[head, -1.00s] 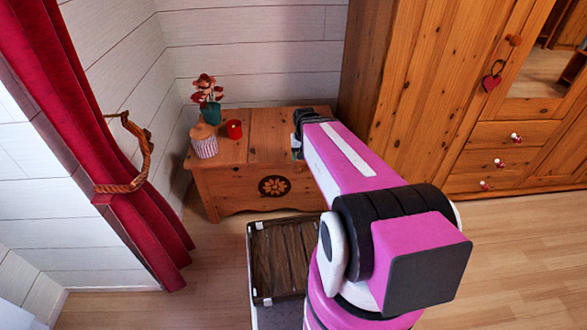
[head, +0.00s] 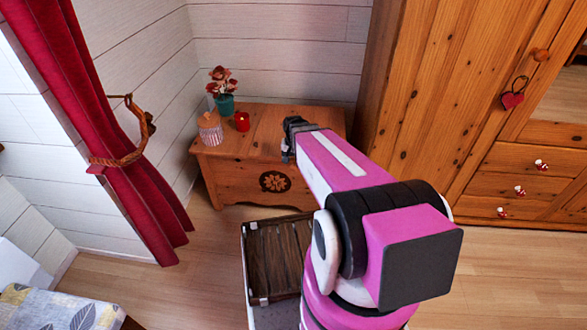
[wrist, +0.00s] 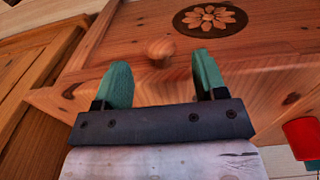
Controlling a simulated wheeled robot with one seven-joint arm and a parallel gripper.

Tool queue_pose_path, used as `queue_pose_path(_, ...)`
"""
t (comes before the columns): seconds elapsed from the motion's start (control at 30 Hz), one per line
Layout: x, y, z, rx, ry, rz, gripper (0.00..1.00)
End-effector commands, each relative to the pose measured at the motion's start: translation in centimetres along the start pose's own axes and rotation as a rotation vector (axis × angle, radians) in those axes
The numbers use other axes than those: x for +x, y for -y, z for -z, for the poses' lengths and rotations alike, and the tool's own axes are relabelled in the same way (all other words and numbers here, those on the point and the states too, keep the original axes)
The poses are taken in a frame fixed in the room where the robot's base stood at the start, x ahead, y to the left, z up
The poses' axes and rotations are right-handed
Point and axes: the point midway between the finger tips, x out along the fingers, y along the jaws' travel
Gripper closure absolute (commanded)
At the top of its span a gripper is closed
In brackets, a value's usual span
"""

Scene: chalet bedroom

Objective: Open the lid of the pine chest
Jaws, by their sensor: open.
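The pine chest (head: 225,180) stands against the back wall with its lid (head: 268,125) down and a dark flower emblem (head: 275,181) on its front. In the wrist view the chest appears upside down, with the emblem (wrist: 210,18) at the top and a round wooden knob (wrist: 160,50) below it. My arm hides the chest's right front.
A wardrobe (head: 430,90) is close on the right. A red curtain (head: 140,190) hangs left, and a bed corner (head: 60,308) shows lower left.

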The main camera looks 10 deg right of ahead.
Motion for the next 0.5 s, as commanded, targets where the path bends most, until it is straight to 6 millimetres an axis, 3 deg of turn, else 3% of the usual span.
queue_pose_path(0.2, 3.2, 0.0, 0.1, 0.000, 0.001, 0.000, 0.35)
queue_pose_path(0.5, 4.8, 0.0, 0.0, 0.000, 0.000, 0.000, 0.35)
